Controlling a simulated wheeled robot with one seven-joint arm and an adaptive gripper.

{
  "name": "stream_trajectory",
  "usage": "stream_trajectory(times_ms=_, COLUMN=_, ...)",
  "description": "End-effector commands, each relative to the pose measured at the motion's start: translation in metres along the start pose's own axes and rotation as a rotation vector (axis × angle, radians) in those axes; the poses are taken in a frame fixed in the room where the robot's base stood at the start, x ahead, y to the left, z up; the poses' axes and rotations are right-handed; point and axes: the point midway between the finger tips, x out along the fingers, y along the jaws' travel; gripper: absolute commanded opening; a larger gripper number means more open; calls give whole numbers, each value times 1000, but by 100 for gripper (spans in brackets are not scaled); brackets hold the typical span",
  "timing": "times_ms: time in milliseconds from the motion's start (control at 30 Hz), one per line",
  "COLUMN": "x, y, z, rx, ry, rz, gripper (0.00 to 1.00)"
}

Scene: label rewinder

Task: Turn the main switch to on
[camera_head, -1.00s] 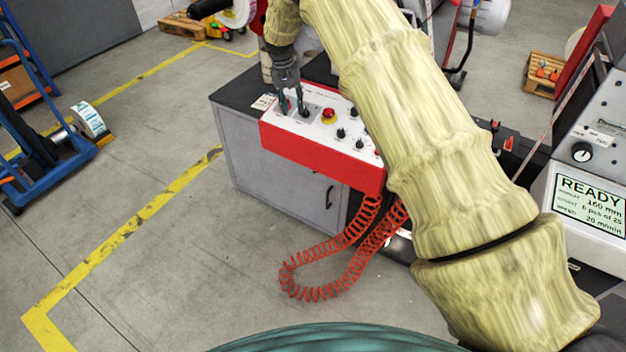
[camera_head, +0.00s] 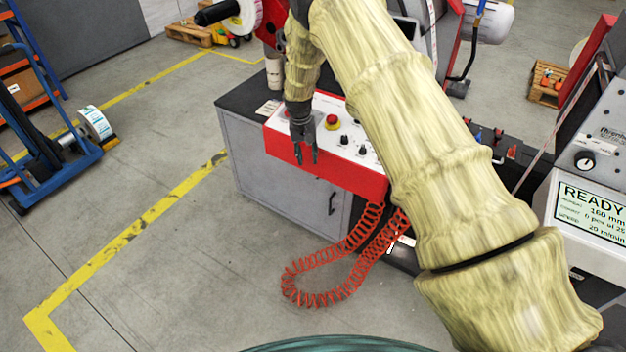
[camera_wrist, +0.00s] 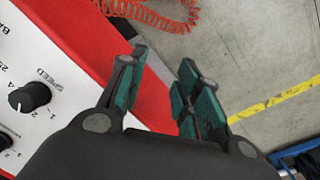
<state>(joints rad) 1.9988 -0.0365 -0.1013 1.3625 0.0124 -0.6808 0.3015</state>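The white-topped control panel (camera_head: 350,160) with a red front (camera_head: 345,182) sits on the grey cabinet. A red mushroom button on a yellow ring (camera_head: 333,122) and several small black knobs (camera_head: 344,140) are on it. My gripper (camera_head: 306,162) points down in front of the panel's left part, its fingers apart and empty, and covers the panel's left end. I cannot make out the main switch there. In the wrist view my gripper (camera_wrist: 163,62) is open over the red front edge (camera_wrist: 95,55), with a black knob marked SPEED (camera_wrist: 30,97) to its left.
A red coiled cable (camera_head: 330,285) hangs in front of the cabinet (camera_head: 285,178). A machine with a READY screen (camera_head: 592,208) stands at the right. A blue trolley (camera_head: 45,180) is at the left. The floor between the trolley and cabinet is clear, with a yellow line (camera_head: 130,232).

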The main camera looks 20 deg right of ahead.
Motion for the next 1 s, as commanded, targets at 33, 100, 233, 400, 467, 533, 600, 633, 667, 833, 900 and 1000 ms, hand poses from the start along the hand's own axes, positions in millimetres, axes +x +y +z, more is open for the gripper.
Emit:
stream_trajectory(times_ms=33, x=7, y=1, z=6, rx=-3, ry=-3, rz=0, gripper=33)
stream_trajectory(times_ms=100, x=15, y=3, z=11, rx=-7, ry=-1, rz=-2, gripper=33)
stream_trajectory(times_ms=233, x=30, y=5, z=23, rx=-15, ry=-1, rz=-5, gripper=33)
stream_trajectory(times_ms=400, x=48, y=9, z=39, rx=-27, ry=-1, rz=-9, gripper=33)
stream_trajectory(times_ms=467, x=53, y=10, z=43, rx=-30, ry=-1, rz=-10, gripper=33)
stream_trajectory(times_ms=533, x=58, y=10, z=48, rx=-33, ry=-1, rz=-11, gripper=33)
stream_trajectory(times_ms=600, x=62, y=11, z=51, rx=-35, ry=0, rz=-12, gripper=33)
stream_trajectory(times_ms=633, x=63, y=12, z=52, rx=-36, ry=0, rz=-12, gripper=33)
stream_trajectory(times_ms=667, x=64, y=12, z=53, rx=-36, ry=0, rz=-12, gripper=33)
stream_trajectory(times_ms=833, x=66, y=12, z=56, rx=-38, ry=1, rz=-13, gripper=33)
stream_trajectory(times_ms=900, x=66, y=12, z=56, rx=-38, ry=1, rz=-13, gripper=33)
stream_trajectory(times_ms=1000, x=66, y=12, z=56, rx=-38, ry=1, rz=-13, gripper=33)
